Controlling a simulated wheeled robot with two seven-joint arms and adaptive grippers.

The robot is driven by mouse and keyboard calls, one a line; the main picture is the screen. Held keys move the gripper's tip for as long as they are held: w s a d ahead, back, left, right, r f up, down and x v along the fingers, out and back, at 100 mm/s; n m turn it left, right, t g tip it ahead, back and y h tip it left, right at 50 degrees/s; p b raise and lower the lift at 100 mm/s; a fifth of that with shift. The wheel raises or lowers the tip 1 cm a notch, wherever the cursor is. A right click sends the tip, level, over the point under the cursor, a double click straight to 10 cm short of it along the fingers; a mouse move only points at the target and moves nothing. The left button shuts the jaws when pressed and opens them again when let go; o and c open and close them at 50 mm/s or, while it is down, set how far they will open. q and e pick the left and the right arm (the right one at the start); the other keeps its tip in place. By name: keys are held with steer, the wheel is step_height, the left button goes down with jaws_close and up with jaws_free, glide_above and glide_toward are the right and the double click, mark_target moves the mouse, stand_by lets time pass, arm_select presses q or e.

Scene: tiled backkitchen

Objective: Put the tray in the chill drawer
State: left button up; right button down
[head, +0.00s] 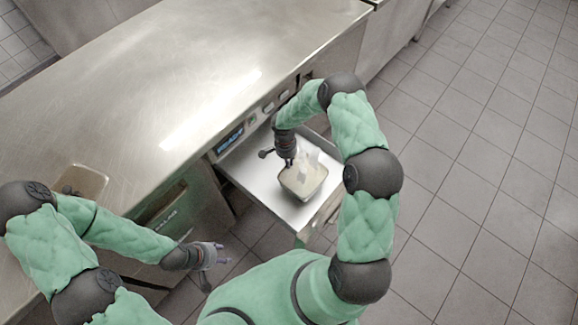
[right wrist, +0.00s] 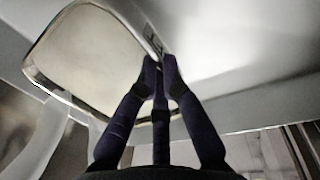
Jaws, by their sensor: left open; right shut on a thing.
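The tray (head: 304,186) is a small metal-rimmed pan with pale contents, inside the outline of the pulled-out chill drawer (head: 250,177). My right gripper (head: 289,162) is above its back-left edge and shut on its rim. In the right wrist view the fingertips (right wrist: 162,62) pinch the rim of the tray (right wrist: 85,62), whose pale contents fill much of the upper left. I cannot tell whether the tray's underside touches the drawer floor. My left gripper (head: 218,256) is open and empty, low in front of the counter, left of the drawer.
The steel counter (head: 170,80) runs above the drawer, with a control panel (head: 230,138) on its front. A tan rectangular inset or pan (head: 88,180) shows on the counter at left, partly behind my left arm. Open tiled floor (head: 480,190) lies to the right.

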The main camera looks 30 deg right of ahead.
steer(key=shift+w+d+f, duration=0.15)
steer(key=shift+f, duration=0.05)
steer(key=shift+f+b, duration=0.7)
steer(key=shift+f, duration=0.85)
steer(key=shift+f, duration=0.1)
steer(key=c, duration=1.4)
jaws_free()
